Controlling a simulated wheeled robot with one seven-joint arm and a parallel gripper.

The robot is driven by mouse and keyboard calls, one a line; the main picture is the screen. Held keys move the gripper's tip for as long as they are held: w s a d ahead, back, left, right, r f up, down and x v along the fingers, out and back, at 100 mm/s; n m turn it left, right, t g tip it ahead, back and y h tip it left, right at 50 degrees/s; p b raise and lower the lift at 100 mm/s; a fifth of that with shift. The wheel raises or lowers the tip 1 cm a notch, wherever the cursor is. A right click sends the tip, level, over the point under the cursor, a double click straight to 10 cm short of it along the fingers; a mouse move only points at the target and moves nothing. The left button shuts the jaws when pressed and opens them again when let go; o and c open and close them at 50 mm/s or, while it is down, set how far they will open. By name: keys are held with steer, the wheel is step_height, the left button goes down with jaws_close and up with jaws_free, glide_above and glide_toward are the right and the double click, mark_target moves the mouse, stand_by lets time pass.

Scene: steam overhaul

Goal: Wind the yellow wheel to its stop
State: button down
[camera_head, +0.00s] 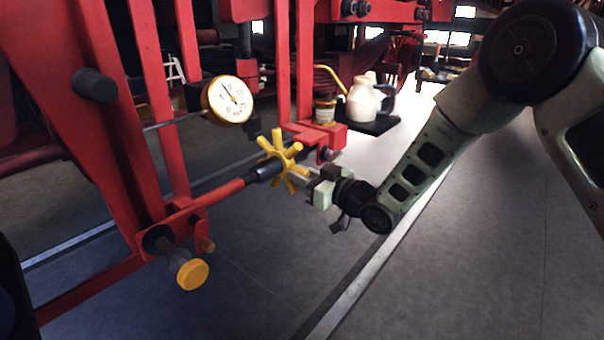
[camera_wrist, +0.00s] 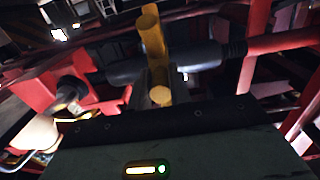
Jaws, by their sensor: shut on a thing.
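The yellow wheel (camera_head: 283,150) has several stubby spokes and sits on the dark end of a red shaft (camera_head: 222,191) in the head view. My gripper (camera_head: 300,174) reaches it from the right and is shut on one of its spokes. In the wrist view, a yellow spoke (camera_wrist: 152,38) stands up at the middle, and another yellow spoke end (camera_wrist: 160,95) shows between the fingers. The gripper body hides part of the wheel there. I cannot tell from these views how far the wheel is turned.
A round white gauge (camera_head: 230,100) stands just above and left of the wheel. A yellow knob (camera_head: 192,274) is lower left on the red frame (camera_head: 150,110). A tray (camera_head: 382,125) with a white jug (camera_head: 362,104) and a small tin (camera_head: 325,111) is behind. The floor at right is clear.

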mark_target(296, 189)
steer(key=shift+f, duration=0.4)
steer(key=shift+w+a+f+b, duration=0.1)
steer(key=shift+a+f+b, duration=0.05)
steer(key=shift+f+b, duration=0.5)
steer(key=shift+w+a+f+b, duration=0.1)
steer(key=shift+a+f+b, duration=0.05)
steer(key=shift+f+b, duration=0.5)
steer(key=shift+f, duration=0.1)
steer(key=shift+w+a+f+b, duration=0.3)
steer(key=shift+a+f+b, duration=0.1)
steer(key=shift+b, duration=0.1)
steer(key=shift+w+a+f+b, duration=0.1)
steer(key=shift+f+b, duration=0.1)
steer(key=shift+b, duration=0.1)
steer(key=c, duration=1.2)
jaws_free()
steer(key=shift+c, duration=0.2)
steer(key=shift+r, duration=0.1)
